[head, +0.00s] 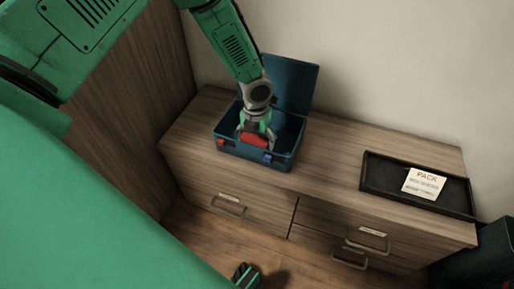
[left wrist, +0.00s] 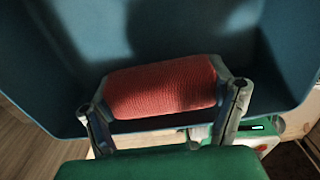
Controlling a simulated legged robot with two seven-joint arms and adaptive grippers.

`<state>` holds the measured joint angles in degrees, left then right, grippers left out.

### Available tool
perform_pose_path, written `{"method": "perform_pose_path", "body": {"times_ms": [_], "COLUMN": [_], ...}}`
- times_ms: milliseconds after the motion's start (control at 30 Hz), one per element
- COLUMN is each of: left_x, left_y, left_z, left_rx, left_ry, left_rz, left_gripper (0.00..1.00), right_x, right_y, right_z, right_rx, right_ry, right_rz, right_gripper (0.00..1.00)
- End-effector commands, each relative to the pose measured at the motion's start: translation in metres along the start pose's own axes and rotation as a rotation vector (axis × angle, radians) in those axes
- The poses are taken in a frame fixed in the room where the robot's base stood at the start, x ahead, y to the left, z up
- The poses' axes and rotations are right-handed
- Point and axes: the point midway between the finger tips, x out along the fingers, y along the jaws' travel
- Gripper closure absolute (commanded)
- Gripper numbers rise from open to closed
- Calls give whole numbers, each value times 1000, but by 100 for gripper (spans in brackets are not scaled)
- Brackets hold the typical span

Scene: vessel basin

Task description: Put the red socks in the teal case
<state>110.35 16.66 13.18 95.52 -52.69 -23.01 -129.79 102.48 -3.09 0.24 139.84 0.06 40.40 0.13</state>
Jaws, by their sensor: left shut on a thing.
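The red socks (head: 254,141) are a rolled red bundle held in my left gripper (head: 256,134). In the left wrist view, the red socks (left wrist: 160,91) sit between the two fingers of my left gripper (left wrist: 164,104), which touch them at both ends. The teal case (head: 287,163) stands open on the dresser with its lid (head: 297,88) raised at the back. The gripper and socks are within the case opening, near its front wall. I cannot tell whether the socks touch the case floor. The left wrist view shows the case interior (left wrist: 75,50) around the socks.
The wooden dresser (head: 325,184) has several handled drawers below. A black tray (head: 375,171) with a paper card marked PACK (head: 425,182) lies at its right end. The dresser top between case and tray is clear. A wooden panel (head: 130,110) rises at the left.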

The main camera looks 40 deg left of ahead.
Motion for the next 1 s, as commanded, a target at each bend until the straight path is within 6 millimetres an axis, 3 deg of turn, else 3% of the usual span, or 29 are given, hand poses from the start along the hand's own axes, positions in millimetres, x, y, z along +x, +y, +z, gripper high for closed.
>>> {"method": "perform_pose_path", "body": {"times_ms": [200,567,600,667,1000], "left_x": [32,34,34,34,28], "left_y": [0,-1,-1,0,0], "left_z": [-1,-1,-1,-1,0], "left_rx": [-1,-1,-1,-1,-2], "left_ry": [2,1,1,1,0], "left_rz": [1,3,2,1,1], "left_gripper": [44,48,17,0,0], "right_x": [13,13,13,13,10], "right_y": [-1,0,0,0,0], "right_z": [0,0,0,0,0], "right_rx": [-1,-1,-1,-1,-1], "right_ry": [1,1,1,1,1], "right_rz": [-1,0,0,0,0], "right_gripper": [60,60,60,60,60]}}
